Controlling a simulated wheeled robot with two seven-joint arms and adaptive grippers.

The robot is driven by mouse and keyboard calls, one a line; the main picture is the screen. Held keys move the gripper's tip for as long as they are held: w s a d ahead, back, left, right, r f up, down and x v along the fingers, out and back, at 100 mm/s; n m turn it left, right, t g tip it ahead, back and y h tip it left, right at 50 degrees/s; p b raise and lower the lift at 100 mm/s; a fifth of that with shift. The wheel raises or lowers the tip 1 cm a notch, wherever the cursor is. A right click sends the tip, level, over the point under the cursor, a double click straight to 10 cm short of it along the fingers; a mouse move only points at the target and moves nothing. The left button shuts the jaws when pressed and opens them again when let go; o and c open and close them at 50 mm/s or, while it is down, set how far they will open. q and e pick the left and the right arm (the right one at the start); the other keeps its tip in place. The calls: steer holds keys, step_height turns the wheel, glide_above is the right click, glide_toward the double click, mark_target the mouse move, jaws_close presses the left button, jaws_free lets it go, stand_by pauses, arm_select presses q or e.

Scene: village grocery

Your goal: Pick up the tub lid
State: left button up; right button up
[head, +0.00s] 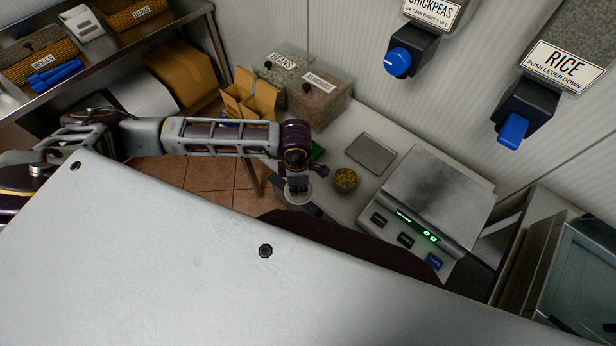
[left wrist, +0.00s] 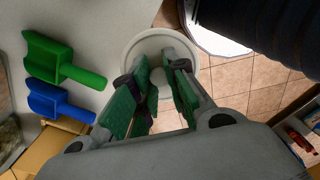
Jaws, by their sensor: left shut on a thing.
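The tub lid (left wrist: 133,52) is a pale round disc with a raised rim in the left wrist view. Its small round knob (left wrist: 153,98) shows between my green-padded fingers. My left gripper (left wrist: 158,85) is shut on the lid, over its middle. In the head view the left gripper (head: 298,188) points down at the counter's front edge, with the greyish lid (head: 291,199) at its fingertips. I cannot tell whether the lid touches anything below. A small round tub (head: 345,179) with yellowish contents stands open to the right. My right gripper is not in view.
A scale (head: 436,200) reading zero and a flat grey plate (head: 371,153) are on the counter. Bins of beans (head: 284,68) and almonds (head: 318,98) stand behind. A green scoop (left wrist: 60,60) and a blue scoop (left wrist: 58,103) lie left of the lid in the wrist view.

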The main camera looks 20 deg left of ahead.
arm_select(q)
steer(key=s+a+b, duration=0.2)
steer(key=s+a, duration=0.1)
steer(key=s, duration=0.6)
steer(key=shift+a, duration=0.2)
steer(key=shift+s, duration=0.15)
